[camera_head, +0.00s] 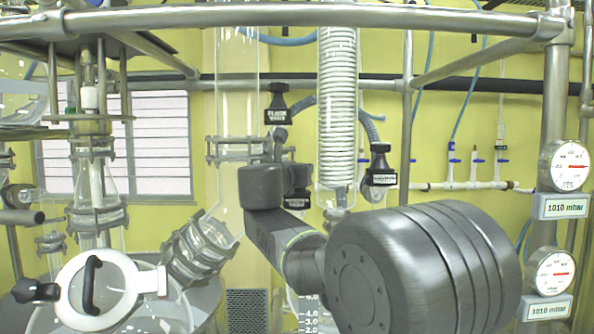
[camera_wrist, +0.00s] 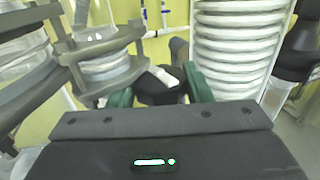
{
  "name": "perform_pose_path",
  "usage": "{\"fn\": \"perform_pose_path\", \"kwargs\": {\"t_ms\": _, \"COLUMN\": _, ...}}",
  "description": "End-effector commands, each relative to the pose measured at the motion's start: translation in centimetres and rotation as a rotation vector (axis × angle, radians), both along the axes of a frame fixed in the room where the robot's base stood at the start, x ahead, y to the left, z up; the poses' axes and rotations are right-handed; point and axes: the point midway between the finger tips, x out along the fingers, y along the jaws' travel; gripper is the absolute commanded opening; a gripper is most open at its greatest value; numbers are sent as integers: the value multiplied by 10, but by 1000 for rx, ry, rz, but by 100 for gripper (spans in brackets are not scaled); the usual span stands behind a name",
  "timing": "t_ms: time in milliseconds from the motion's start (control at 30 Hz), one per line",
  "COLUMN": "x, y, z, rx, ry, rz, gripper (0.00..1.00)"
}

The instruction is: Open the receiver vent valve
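In the wrist view, my gripper (camera_wrist: 157,93) has two green fingertips set apart. A dark valve handle (camera_wrist: 155,88) with a pale tab shows between or just beyond them; contact is unclear. In the head view, my arm hides the gripper's fingers. A pale label (camera_head: 297,202) shows partly beside my wrist. The label texts are too small to read surely, so I cannot tell which is the receiver vent valve.
A coiled glass condenser (camera_head: 338,100) stands close to my wrist; its coil (camera_wrist: 240,45) fills the wrist view's right side. Clamped glass flanges (camera_wrist: 95,55) are close at left. A steel rail (camera_head: 280,16) crosses above. Pressure gauges (camera_head: 565,165) hang at right.

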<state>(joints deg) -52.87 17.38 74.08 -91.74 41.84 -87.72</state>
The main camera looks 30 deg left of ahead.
Motion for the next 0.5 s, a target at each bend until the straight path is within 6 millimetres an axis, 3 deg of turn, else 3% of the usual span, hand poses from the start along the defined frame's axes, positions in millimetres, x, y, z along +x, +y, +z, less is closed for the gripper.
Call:
{"fn": "perform_pose_path", "kwargs": {"t_ms": 67, "x": 0, "y": -1, "z": 0, "rx": 0, "ry": 1, "rz": -2, "gripper": 25}}
{"fn": "perform_pose_path", "kwargs": {"t_ms": 267, "x": 1, "y": -2, "z": -1, "rx": 1, "ry": 1, "rz": 21, "gripper": 25}}
{"fn": "perform_pose_path", "kwargs": {"t_ms": 500, "x": 2, "y": -3, "z": -2, "rx": 0, "ry": 1, "rz": 182, "gripper": 25}}
